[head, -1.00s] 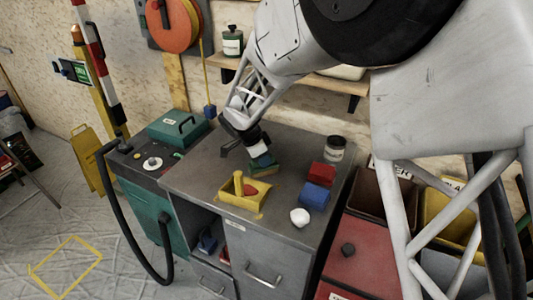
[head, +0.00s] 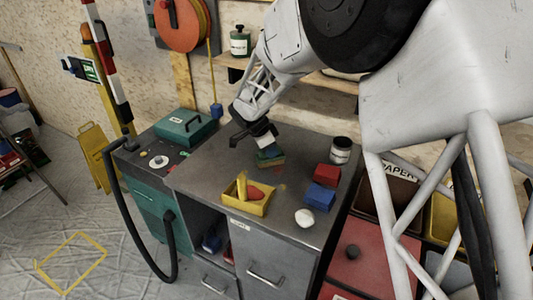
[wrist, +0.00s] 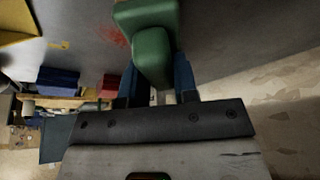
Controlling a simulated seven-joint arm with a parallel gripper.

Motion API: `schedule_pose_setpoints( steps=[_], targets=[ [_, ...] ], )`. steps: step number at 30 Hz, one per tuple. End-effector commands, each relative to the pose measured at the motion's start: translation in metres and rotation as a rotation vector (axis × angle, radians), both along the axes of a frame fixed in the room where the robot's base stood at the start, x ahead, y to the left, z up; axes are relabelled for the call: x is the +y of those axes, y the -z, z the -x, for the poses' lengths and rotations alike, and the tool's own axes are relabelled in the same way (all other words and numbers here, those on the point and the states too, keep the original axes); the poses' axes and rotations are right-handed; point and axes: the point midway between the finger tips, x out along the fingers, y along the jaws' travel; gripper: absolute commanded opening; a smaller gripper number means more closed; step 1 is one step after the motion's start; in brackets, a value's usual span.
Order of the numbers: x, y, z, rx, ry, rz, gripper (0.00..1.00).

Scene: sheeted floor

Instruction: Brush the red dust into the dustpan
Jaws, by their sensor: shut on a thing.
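My gripper (head: 262,144) is shut on a green brush (head: 270,155) over the back middle of the grey workbench (head: 215,165). In the wrist view the green brush (wrist: 150,50) sits between the two blue fingers of my gripper (wrist: 158,70). Its bristles are hidden there. A faint patch of red dust (wrist: 112,35) lies on the bench beside the brush; it shows dimly in the head view (head: 278,169). The yellow dustpan (head: 252,208) with an upright yellow handle stands nearer the front edge, apart from the brush, with something red in it.
A red block (head: 327,177), a blue block (head: 320,196) and a white lump (head: 304,218) stand right of the dustpan. A dark jar (head: 341,150) stands at the back right. A green case (head: 186,128) is at the left. The bench's left middle is clear.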

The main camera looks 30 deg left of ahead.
Motion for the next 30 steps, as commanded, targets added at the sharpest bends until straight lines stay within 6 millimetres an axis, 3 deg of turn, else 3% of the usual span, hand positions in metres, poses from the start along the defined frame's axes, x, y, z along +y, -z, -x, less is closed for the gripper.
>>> schedule_pose_setpoints(
  steps=[7,10,30],
  targets=[
    [0.000,-0.002,-0.022,0.000,0.001,0.000,0.08],
    [0.000,-0.021,-0.021,-0.003,0.001,-0.002,0.08],
    [0.000,-0.076,-0.020,-0.001,0.000,-0.001,0.08]
  ],
)
